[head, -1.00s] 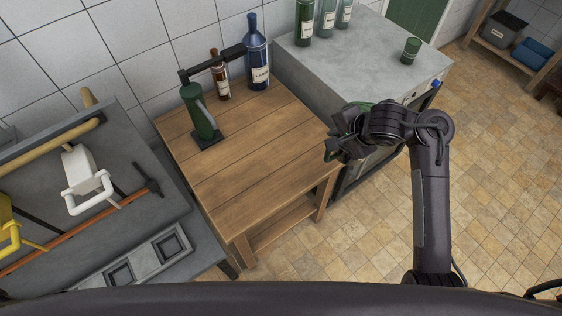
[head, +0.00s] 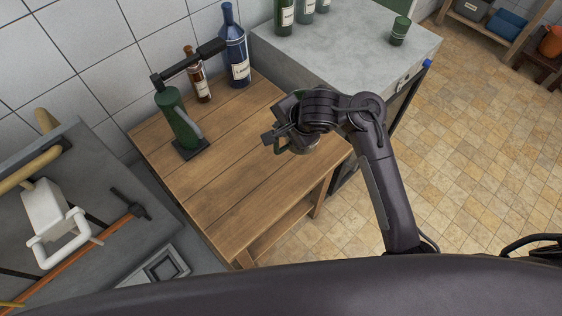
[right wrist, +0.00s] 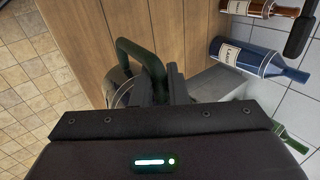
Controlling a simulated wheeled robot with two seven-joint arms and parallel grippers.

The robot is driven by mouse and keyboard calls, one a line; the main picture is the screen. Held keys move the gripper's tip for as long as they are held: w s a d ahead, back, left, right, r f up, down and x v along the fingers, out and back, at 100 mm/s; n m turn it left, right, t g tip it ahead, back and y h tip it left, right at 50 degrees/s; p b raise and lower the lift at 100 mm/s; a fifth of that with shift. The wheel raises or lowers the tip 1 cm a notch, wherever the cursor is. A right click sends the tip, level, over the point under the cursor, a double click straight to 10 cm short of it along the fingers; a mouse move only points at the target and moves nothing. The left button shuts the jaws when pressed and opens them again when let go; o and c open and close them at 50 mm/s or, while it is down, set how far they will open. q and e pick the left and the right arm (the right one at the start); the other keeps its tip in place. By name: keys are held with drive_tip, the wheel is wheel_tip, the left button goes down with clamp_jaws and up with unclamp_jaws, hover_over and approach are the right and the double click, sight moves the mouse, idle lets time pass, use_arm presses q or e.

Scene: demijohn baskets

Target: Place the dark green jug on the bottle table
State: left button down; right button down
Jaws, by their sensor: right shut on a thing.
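My right gripper (head: 282,140) is shut on the handle of the dark green jug (head: 279,148). In the head view the jug is mostly hidden behind the gripper and wrist. In the right wrist view the jug's green handle (right wrist: 140,52) rises between the fingers (right wrist: 155,88), and the body is largely hidden below. The gripper appears above the right part of the wooden bottle table (head: 225,180); the gap to its top cannot be judged. My left gripper is not in view.
A green bench corker (head: 177,120) stands on the table's left, with a brown bottle (head: 199,82) and a blue bottle (head: 234,55) at the back. The table's middle and front are bare. A grey counter (head: 340,40) with green bottles and a green cup (head: 399,32) adjoins behind.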

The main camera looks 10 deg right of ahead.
drive_tip(key=f+b, duration=0.2)
drive_tip(key=f, duration=0.1)
drive_tip(key=f+b, duration=0.1)
drive_tip(key=f, duration=0.3)
drive_tip(key=shift+w+a+f+b, duration=0.1)
drive_tip(key=shift+w+f+b, duration=0.1)
drive_tip(key=shift+f+b, duration=0.45)
drive_tip(key=shift+f, duration=0.35)
wheel_tip(320, 180, down, 4)
drive_tip(key=shift+r+b, duration=0.1)
drive_tip(key=shift+b, duration=0.7)
drive_tip(key=c, duration=1.4)
unclamp_jaws()
drive_tip(key=shift+s+f, duration=0.15)
drive_tip(key=shift+f, duration=0.1)
drive_tip(key=shift+c, duration=0.2)
